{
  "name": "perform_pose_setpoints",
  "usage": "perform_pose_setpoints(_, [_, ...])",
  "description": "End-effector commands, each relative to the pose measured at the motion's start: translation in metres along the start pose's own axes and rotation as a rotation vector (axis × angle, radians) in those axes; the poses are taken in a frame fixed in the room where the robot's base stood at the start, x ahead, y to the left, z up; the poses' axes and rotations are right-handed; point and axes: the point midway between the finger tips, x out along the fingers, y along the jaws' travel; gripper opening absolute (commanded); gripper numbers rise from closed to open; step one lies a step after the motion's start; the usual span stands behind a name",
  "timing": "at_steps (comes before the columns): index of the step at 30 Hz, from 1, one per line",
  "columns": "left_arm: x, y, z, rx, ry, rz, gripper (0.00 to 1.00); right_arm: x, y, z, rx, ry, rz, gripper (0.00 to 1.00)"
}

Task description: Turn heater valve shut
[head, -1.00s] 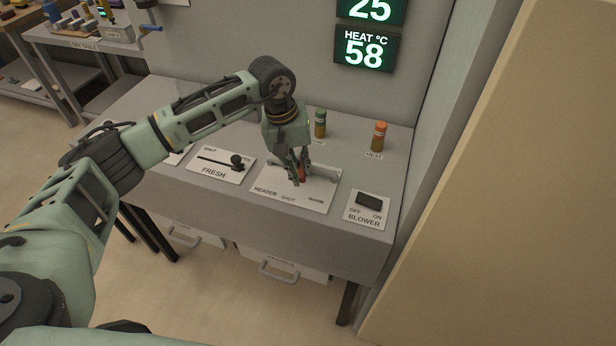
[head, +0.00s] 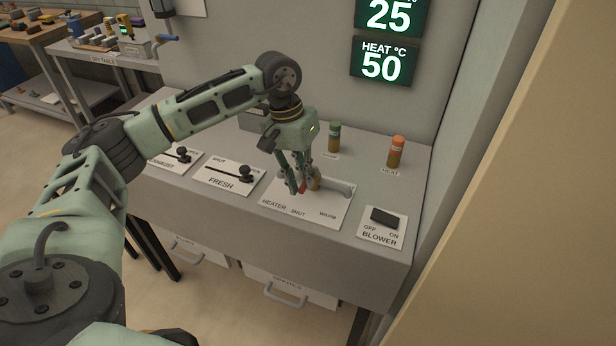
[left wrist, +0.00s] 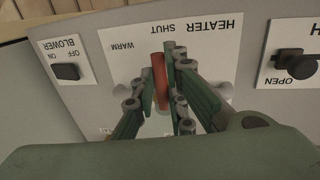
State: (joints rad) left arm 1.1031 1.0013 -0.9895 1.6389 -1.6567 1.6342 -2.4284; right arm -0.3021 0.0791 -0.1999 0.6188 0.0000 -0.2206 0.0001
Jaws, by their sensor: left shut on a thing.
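The heater valve's red handle (head: 301,187) shows between the fingers of my left gripper (head: 298,188), above its white plate (head: 330,211) on the grey console. In the left wrist view the red handle (left wrist: 160,78) lies between the two green fingers, its end pointing toward the SHUT lettering. The left gripper (left wrist: 162,65) is shut on it. The fingers hide part of the handle and of the valve body. The green heat display (head: 382,64) on the wall reads 50. My right gripper is in neither view.
On the console (head: 350,242), the FRESH slider (head: 246,172) is left of the valve and the BLOWER switch (head: 384,216) right. Green (head: 334,136) and orange (head: 397,150) cylinders stand behind. A beige panel (head: 530,200) rises at the right.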

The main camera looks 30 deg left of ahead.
Motion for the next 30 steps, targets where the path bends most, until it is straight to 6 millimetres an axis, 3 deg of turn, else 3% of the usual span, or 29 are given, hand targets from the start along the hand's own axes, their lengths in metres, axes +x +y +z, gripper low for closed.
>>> perform_pose_setpoints(6, [-0.003, 0.002, -0.001, 0.006, 0.005, 0.004, 0.0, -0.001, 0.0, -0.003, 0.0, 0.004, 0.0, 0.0])
perform_pose_setpoints(7, [-0.003, 0.002, -0.001, 0.006, 0.005, 0.004, 0.15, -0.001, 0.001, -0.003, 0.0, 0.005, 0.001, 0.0])
perform_pose_setpoints(12, [-0.002, 0.001, -0.001, 0.004, 0.004, 0.003, 0.29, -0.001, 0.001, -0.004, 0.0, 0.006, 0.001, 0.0])
perform_pose_setpoints(23, [-0.004, 0.001, -0.001, 0.002, 0.002, 0.001, 0.3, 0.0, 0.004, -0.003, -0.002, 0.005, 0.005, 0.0])
perform_pose_setpoints(30, [-0.041, 0.001, -0.002, 0.001, 0.006, 0.001, 0.3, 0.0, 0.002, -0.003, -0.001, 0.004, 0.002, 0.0])
